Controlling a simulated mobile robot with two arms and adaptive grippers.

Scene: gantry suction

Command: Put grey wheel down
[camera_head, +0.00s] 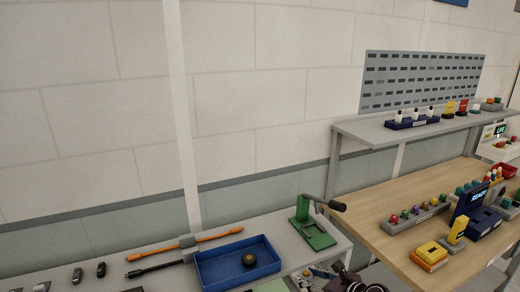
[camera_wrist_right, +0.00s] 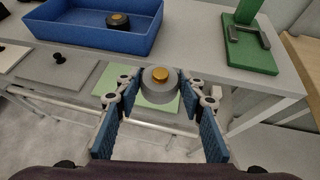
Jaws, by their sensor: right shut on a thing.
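A grey wheel (camera_wrist_right: 158,88) with a gold hub is between the fingertips of my right gripper (camera_wrist_right: 162,82) in the right wrist view. The gripper is shut on it, and the wheel is in front of the table edge in that picture. A light green mat (camera_wrist_right: 109,76) shows partly behind the wheel and fingers. In the head view my right gripper (camera_head: 320,272) is at the bottom edge, and the wheel is hard to make out there. My left gripper is not in view.
A blue tray (camera_head: 207,277) on the grey table holds a dark wheel (camera_head: 249,260) with a gold hub. A green press (camera_head: 312,232) stands to its right. Orange and black rods (camera_head: 205,237) lie behind the tray. A wooden bench (camera_head: 385,245) with several coloured parts is at the right.

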